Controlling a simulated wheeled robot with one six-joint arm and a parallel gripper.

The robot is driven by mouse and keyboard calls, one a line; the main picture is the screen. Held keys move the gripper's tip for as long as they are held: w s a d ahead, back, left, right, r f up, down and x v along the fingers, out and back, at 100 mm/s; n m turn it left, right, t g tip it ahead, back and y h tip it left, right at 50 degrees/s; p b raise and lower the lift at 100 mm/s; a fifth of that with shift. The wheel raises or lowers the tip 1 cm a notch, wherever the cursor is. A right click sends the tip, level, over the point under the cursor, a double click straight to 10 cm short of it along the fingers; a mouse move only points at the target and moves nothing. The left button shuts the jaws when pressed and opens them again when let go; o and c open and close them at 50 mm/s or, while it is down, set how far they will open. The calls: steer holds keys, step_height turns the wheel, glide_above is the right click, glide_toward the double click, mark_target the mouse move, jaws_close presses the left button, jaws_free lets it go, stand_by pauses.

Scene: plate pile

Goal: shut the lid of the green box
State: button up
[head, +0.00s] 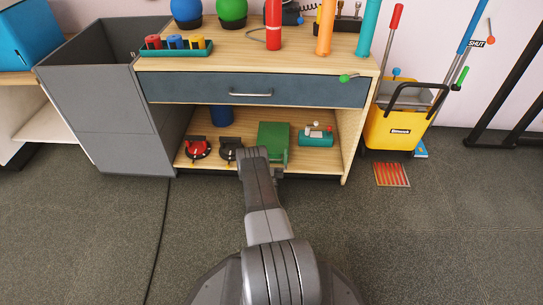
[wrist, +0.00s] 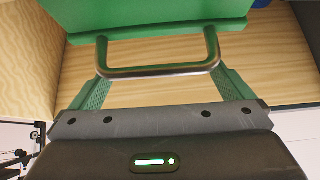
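The green box (head: 274,137) stands on the lower shelf of the wooden cabinet, right of centre. Its front is partly hidden by my arm, and I cannot tell how far the lid is open. In the wrist view a green panel of the box (wrist: 150,14) fills the top, with a grey metal bar handle (wrist: 160,71) below its rim. My gripper (wrist: 165,82) is open, its two green-padded fingers wide apart, with the handle between or just in front of them. I see no grip on the handle.
Two dark-based items, one with a red top (head: 198,148), stand left of the box on the shelf. A teal item (head: 316,136) stands close on its right. The blue drawer (head: 250,91) is above. Open floor lies in front.

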step_height(320, 180, up, 10)
steer(key=p, duration=0.4)
steer(key=shift+p, duration=0.3)
steer(key=shift+f, duration=0.1)
step_height(320, 180, down, 10)
steer(key=b, duration=0.4)
steer(key=shift+b, duration=0.4)
steer(key=shift+r, duration=0.3)
